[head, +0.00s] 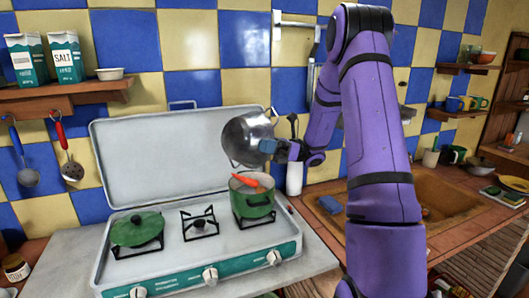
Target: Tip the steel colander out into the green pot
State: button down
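The steel colander (243,137) is in the air above the green pot, tipped steeply on its side with its opening turned toward the lower right. My gripper (269,146) is shut on the colander at its right side; the exact grip is small and partly hidden. The green pot (254,206) stands on the right burner of the stove, without a lid. An orange carrot-like piece (245,180) shows at the pot's mouth, below the colander. I cannot tell whether it rests in the pot or is falling. The inside of the colander is mostly hidden.
A green lid (137,229) lies on the left burner; the middle burner (199,223) is empty. The raised stove cover (155,150) stands behind. A sink (440,210) with a blue sponge (330,205) is at the right. A shelf (70,95) with cartons hangs at the left.

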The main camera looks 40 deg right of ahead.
jog(key=shift+s+a+r+h, duration=0.1)
jog(key=shift+a+r+h, duration=0.1)
jog(key=shift+r, duration=0.15)
jog(key=shift+a+r+h, duration=0.1)
jog(key=shift+r+h, duration=0.1)
jog(key=shift+r, duration=0.1)
jog(key=s+a+f+n+h, duration=0.2)
jog(key=a+n+h, duration=0.3)
jog(key=a+h, duration=0.7)
jog(key=shift+a+f+n+g+h, duration=0.35)
jog(key=shift+f+h, duration=0.2)
jog(key=shift+h, duration=3.15)
jog(key=shift+d, duration=0.1)
